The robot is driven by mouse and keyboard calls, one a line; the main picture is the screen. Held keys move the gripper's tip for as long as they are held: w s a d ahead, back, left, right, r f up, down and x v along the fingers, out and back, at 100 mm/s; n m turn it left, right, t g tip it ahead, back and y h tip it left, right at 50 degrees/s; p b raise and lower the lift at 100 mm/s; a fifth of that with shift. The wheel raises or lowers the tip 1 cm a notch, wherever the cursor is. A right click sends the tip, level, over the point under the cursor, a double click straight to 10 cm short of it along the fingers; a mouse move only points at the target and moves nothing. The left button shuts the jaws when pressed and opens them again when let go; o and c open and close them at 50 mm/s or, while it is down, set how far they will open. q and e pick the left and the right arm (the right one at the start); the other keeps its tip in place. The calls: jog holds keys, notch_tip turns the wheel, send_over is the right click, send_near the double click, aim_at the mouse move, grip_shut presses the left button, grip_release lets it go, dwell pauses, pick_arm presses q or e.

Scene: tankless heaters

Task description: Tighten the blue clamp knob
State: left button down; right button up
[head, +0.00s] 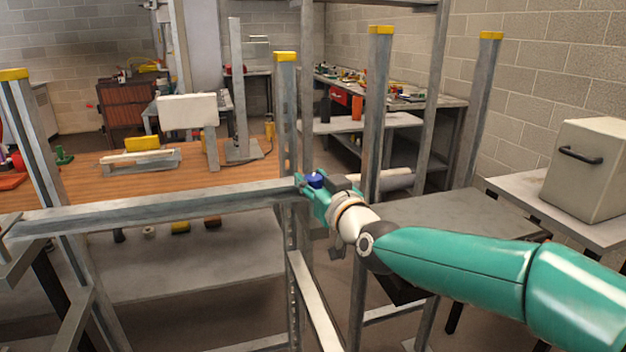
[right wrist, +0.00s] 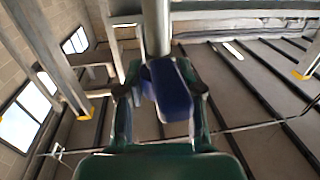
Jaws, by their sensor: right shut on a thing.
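The blue clamp knob (head: 315,180) is at the metal frame, near the right end of the horizontal beam (head: 160,210). My right gripper (head: 312,184) is at the knob, its arm reaching in from the right. In the right wrist view the knob (right wrist: 172,90) shows as a blue block between the two dark fingertips of my right gripper (right wrist: 162,92), which is shut on it. The knob looks slightly tilted in that view. The clamp body behind the knob is mostly hidden. My left gripper does not show in the head view.
Upright posts with yellow caps (head: 285,57) stand around the beam, one close by my right gripper. A wooden workbench (head: 90,190) lies behind the beam. A grey table (head: 440,218) and a beige box with a black handle (head: 590,168) stand to the right, near my right arm.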

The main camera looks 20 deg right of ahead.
jog(key=shift+a+r+h+p, duration=0.15)
jog(key=shift+h+p, duration=0.15)
jog(key=shift+p, duration=0.3)
jog(key=m+h+p, duration=0.3)
jog(key=h+p, duration=0.1)
jog(key=m+g+h+p, duration=0.1)
jog(key=m+h+p, duration=0.2)
jog(key=h+p, duration=0.1)
jog(key=shift+h, duration=0.5)
jog(key=m+g+h+p, duration=0.3)
jog(key=m+h+p, duration=0.1)
jog(key=h, duration=0.1)
jog(key=shift+g, duration=0.3)
jog(key=shift+m+g+h+p, duration=0.75)
jog(key=shift+m+g+h, duration=0.35)
jog(key=shift+h, duration=0.1)
jog(key=o, duration=1.2)
